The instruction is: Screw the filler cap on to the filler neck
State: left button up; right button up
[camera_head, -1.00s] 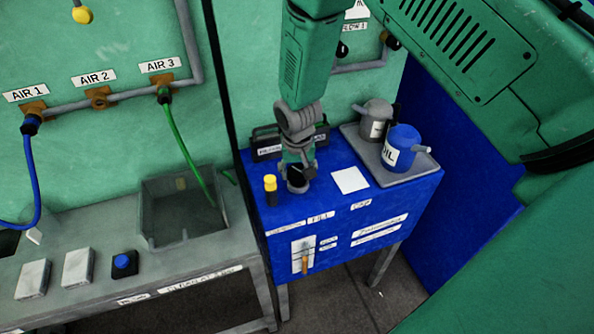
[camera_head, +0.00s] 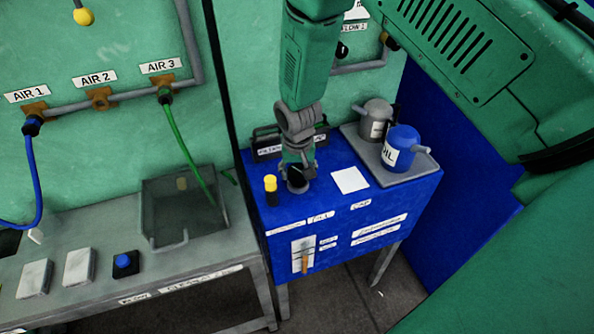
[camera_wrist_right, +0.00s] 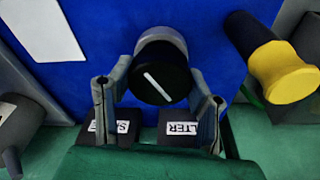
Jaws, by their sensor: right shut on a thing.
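The filler cap (camera_wrist_right: 161,80) is round and black with a white line across its top, tilted diagonally in the right wrist view. It sits over the grey filler neck (camera_wrist_right: 162,37) on the blue tank top; whether the threads are engaged cannot be seen. My right gripper (camera_wrist_right: 158,88) has one finger on each side of the cap and is shut on it. In the head view the right gripper (camera_head: 297,182) points down at the tank's left part and mostly hides the cap. My left gripper is not in view.
A yellow-topped black fitting (camera_head: 270,188) stands close left of the gripper. A white square (camera_head: 350,180) lies right of it on the blue tank (camera_head: 335,205). A grey tray (camera_head: 415,174) holds a blue oil can (camera_head: 400,148) and a grey can (camera_head: 375,118). A black case (camera_head: 265,145) stands behind.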

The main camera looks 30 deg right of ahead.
aim_at(297, 175)
jog(key=shift+f+b, duration=0.35)
jog(key=shift+f, duration=0.3)
jog(key=o, duration=1.3)
jog(key=shift+r, duration=0.1)
jog(key=shift+r, duration=0.2)
jog(key=r, duration=0.3)
jog(key=s+r, duration=0.1)
jog(key=r, duration=0.3)
jog(key=a+r, duration=0.1)
jog(key=r, duration=0.3)
jog(key=shift+s+r, duration=0.1)
jog(key=shift+s, duration=0.1)
